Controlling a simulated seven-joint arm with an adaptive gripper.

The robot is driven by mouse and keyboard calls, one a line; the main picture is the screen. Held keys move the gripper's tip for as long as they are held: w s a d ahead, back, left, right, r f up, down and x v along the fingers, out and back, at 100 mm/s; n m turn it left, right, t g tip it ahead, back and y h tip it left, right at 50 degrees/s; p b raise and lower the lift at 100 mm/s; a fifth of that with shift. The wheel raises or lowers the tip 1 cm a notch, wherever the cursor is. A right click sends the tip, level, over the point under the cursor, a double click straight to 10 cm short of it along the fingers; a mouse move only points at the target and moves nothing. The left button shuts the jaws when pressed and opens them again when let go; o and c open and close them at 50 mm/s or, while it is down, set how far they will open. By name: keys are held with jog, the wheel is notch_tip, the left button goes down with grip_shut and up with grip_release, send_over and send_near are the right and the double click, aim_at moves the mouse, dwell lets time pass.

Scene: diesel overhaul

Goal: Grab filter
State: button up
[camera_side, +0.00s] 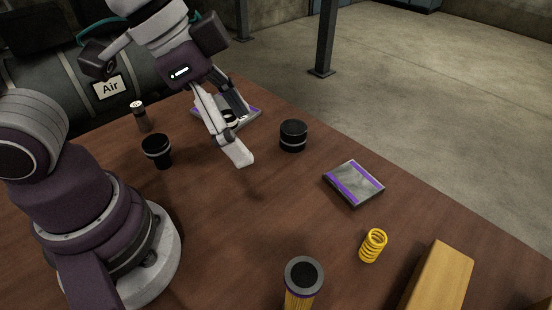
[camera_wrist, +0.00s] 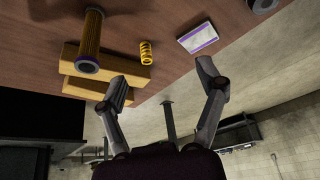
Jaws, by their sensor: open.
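The filter is most likely the tall yellow cylinder (camera_side: 300,296) with a dark round cap and a purple rim, at the bottom of the side view. The picture edge cuts off its lower part there. In the wrist view the yellow filter (camera_wrist: 91,38) shows at the upper left, beside wooden blocks. My gripper (camera_side: 240,133) is open and empty above the table, well behind and to the left of the filter. In the wrist view my gripper's fingers (camera_wrist: 163,76) are spread wide with nothing between them.
A yellow spring (camera_side: 373,245) and a wooden block (camera_side: 440,282) stand right of the filter. A grey, purple-striped box (camera_side: 353,183), a black cylinder (camera_side: 293,136) and a black cup (camera_side: 157,151) stand on the brown table (camera_side: 235,225). The table's middle is clear.

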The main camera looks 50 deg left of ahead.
aim_at(296, 271)
jog(key=s+d+f+m+g+h, duration=0.1)
jog(key=s+d+m, duration=0.15)
jog(key=d, duration=0.25)
jog(key=s+d+f+m+g, duration=0.1)
jog(key=s+d+m+g, duration=0.1)
jog(key=d+m, duration=0.2)
jog(key=x, duration=1)
jog(key=shift+w+d+r, duration=0.15)
jog(key=shift+w+d, duration=0.05)
jog(key=shift+d, duration=0.05)
jog(key=shift+c, duration=0.2)
grip_shut()
jog(key=shift+r, duration=0.15)
